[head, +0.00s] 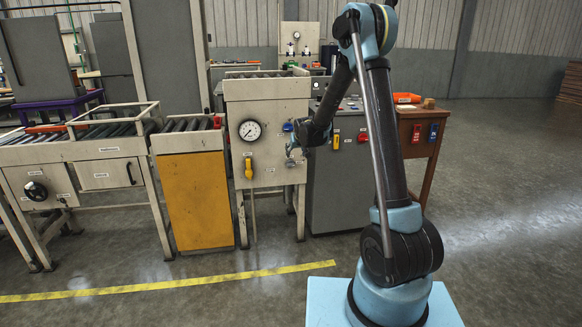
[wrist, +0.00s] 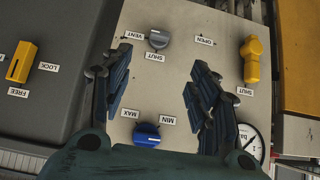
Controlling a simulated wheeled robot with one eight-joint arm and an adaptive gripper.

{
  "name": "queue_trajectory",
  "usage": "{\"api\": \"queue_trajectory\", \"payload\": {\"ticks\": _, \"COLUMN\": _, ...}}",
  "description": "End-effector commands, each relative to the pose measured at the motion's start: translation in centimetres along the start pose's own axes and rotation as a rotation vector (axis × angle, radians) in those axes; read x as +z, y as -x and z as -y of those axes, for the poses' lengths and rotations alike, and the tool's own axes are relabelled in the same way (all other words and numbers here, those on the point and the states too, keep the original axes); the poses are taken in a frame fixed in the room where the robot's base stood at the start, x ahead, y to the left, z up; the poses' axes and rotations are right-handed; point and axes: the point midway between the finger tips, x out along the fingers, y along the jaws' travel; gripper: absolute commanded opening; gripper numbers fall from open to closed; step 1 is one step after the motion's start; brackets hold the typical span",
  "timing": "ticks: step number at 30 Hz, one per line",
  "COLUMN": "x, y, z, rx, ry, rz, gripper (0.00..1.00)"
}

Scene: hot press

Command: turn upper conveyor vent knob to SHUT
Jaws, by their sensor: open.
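The vent knob (wrist: 158,38) is a small grey knob on the pale panel (wrist: 190,20), with VENT and SHUT labels beside it, upside down in the wrist view. Which label it points at is too small to tell. My gripper (wrist: 160,68) is open and empty, its two dark fingers spread either side of the line to the knob, with the knob just beyond their tips. In the head view my gripper (head: 291,153) is close in front of the panel's right side, and the grey knob cannot be made out there.
A blue knob (wrist: 147,133) marked MAX and MIN lies between the finger bases in the wrist view. A yellow lever (wrist: 254,60) marked OPEN and SHUT, and a gauge (head: 250,130), are on the same panel. A yellow LOCK/FREE handle (wrist: 21,62) is on the neighbouring grey cabinet.

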Motion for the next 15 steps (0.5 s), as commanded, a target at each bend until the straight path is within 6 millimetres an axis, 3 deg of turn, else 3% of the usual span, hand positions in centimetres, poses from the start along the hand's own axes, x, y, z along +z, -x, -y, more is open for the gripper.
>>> {"api": "queue_trajectory", "payload": {"ticks": 15, "x": 0.0, "y": -5.7, "z": 0.0, "rx": 0.000, "ry": 0.000, "rz": 0.000, "gripper": 0.55}}
